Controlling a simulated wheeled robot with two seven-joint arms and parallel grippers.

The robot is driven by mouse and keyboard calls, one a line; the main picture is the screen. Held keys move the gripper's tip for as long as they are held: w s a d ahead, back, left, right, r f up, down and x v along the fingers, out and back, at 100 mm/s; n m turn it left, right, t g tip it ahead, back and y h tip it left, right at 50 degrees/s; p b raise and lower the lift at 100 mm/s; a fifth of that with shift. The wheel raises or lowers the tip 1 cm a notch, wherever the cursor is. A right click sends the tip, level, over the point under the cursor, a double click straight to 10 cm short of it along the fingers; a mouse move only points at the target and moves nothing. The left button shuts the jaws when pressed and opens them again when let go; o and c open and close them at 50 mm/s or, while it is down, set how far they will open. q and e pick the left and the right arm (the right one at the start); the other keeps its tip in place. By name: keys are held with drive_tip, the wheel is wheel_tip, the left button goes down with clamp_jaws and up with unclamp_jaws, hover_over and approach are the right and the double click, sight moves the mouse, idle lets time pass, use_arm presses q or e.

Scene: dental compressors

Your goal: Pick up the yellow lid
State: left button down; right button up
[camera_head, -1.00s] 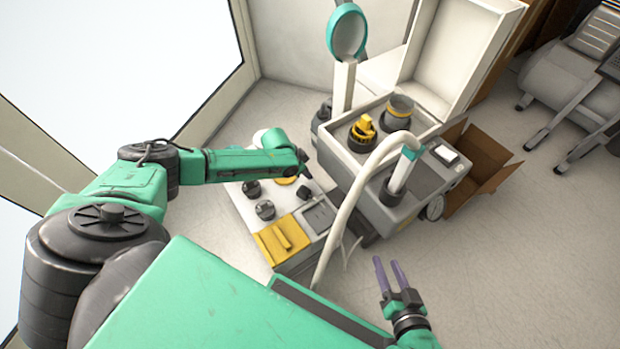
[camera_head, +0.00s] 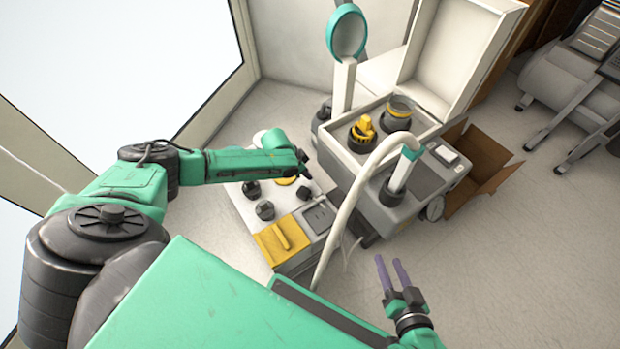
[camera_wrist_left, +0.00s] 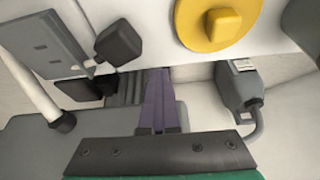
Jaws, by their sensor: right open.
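The yellow lid is round with a raised square knob and shows in the left wrist view (camera_wrist_left: 218,22) on a white top, cut by the upper edge. In the head view its yellow edge (camera_head: 287,181) shows partly hidden below my left arm. My left gripper's purple fingers (camera_wrist_left: 162,100) lie side by side with no clear gap, apart from the lid and holding nothing visible. In the head view my left wrist is above the white unit and its fingertips are hidden. My right gripper (camera_head: 392,272) is open and empty over the floor at the lower right.
The white unit carries black knobs (camera_head: 265,210) and a flat yellow panel with a handle (camera_head: 283,238). A grey compressor box (camera_head: 372,170) with a yellow-topped fitting (camera_head: 363,129) and a pale hose (camera_head: 345,205) stands to the right. A cardboard box (camera_head: 485,175) lies beyond it.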

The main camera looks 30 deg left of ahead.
use_arm(q)
drive_tip(key=c, duration=1.5)
unclamp_jaws()
drive_tip(key=o, duration=0.9)
drive_tip(key=shift+o, duration=0.2)
